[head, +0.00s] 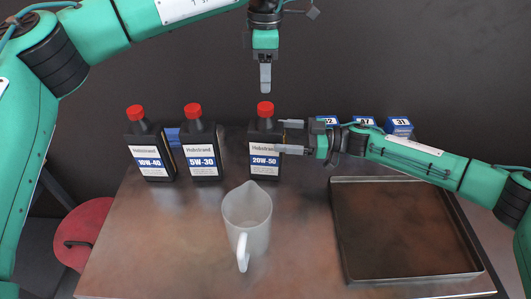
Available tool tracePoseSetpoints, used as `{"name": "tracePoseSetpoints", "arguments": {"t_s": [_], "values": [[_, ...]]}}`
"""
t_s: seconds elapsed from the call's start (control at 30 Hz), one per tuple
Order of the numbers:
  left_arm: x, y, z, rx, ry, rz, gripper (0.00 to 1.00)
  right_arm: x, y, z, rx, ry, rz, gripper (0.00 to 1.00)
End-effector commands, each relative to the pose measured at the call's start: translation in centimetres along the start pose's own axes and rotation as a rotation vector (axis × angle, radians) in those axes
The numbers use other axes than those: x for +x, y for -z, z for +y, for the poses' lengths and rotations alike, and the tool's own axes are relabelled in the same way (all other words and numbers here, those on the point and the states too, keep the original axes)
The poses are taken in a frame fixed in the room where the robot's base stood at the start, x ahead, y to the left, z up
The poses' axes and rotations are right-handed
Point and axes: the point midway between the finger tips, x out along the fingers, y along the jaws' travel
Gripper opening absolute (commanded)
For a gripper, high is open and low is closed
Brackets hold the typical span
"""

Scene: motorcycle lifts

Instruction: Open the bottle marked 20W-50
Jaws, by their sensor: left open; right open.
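The black bottle marked 20W-50 (265,164) stands upright at the back of the table, with its red cap (265,109) on. My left gripper (265,78) points down straight above the cap, open, with a gap between fingertips and cap. My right gripper (291,137) reaches in from the right at the bottle's upper body, open. One finger passes in front of the label and hides part of it. I cannot tell whether its fingers touch the bottle.
Bottles marked 5W-30 (202,155) and 10W-40 (150,155) stand to the left. A translucent jug (247,212) stands in front. A dark tray (408,235) lies at right; small blue boxes (399,127) stand behind my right arm. The table's front left is clear.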

Motion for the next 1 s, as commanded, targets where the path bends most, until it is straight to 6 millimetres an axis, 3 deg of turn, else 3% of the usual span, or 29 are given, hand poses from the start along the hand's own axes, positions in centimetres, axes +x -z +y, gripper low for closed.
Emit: {"name": "tracePoseSetpoints", "arguments": {"t_s": [0.1,0.3,0.67,0.77,1.0], "values": [[0.0,0.0,0.0,0.000,0.000,0.000,0.53,2.1,0.0,0.0,-0.001,0.001,0.000,0.78],[0.0,0.0,0.0,0.000,0.000,0.000,0.53,4.1,0.0,0.0,0.000,0.001,-0.001,0.78],[0.0,0.0,0.0,0.000,0.000,0.000,0.53,4.6,0.0,0.0,0.000,0.000,-0.001,0.78],[0.0,0.0,0.0,0.000,0.000,0.000,0.53,4.6,0.0,0.0,0.000,0.000,-0.001,0.62],[0.0,0.0,0.0,0.000,0.000,0.000,0.53,4.6,0.0,0.0,0.000,0.000,-0.001,0.15]]}}
